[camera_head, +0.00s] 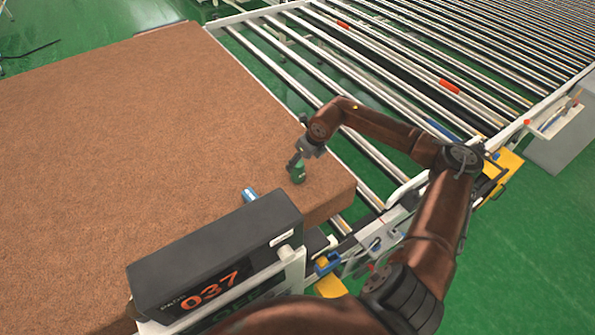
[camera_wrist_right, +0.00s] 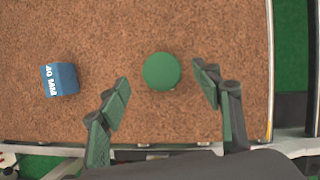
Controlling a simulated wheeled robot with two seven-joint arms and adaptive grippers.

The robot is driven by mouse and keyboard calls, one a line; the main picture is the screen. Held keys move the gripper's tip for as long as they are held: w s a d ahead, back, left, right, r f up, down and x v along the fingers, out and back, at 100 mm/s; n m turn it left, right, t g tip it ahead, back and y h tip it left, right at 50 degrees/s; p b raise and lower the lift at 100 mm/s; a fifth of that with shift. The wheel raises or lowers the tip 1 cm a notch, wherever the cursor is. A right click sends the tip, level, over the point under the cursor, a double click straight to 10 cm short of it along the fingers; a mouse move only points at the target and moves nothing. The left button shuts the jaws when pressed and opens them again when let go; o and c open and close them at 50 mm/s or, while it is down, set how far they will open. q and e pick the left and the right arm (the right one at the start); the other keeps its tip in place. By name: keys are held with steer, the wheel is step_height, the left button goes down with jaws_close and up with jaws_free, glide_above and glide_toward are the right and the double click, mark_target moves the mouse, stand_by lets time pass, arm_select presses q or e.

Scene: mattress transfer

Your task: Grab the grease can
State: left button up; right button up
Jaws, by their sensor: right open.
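A green can (camera_head: 298,175) stands near the front right corner of the brown mattress. In the right wrist view its round green top (camera_wrist_right: 161,71) shows from above. My right gripper (camera_head: 297,160) reaches down over it. In the right wrist view the right gripper (camera_wrist_right: 162,79) is open, with one finger on each side of the green top and gaps showing. No label on the green can is readable. My left gripper is out of view.
The brown mattress (camera_head: 130,130) fills the left and bears both cans. A roller conveyor (camera_head: 400,60) runs behind and to the right. A black box marked 037 (camera_head: 215,255) is in front. The mattress is clear around the green can.

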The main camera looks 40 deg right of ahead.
mark_target(298, 165)
steer(key=shift+x, duration=1.9)
steer(key=shift+d, duration=0.1)
steer(key=shift+c, duration=0.5)
steer(key=c, duration=1.4)
steer(key=shift+o, duration=0.2)
steer(key=shift+r, duration=0.15)
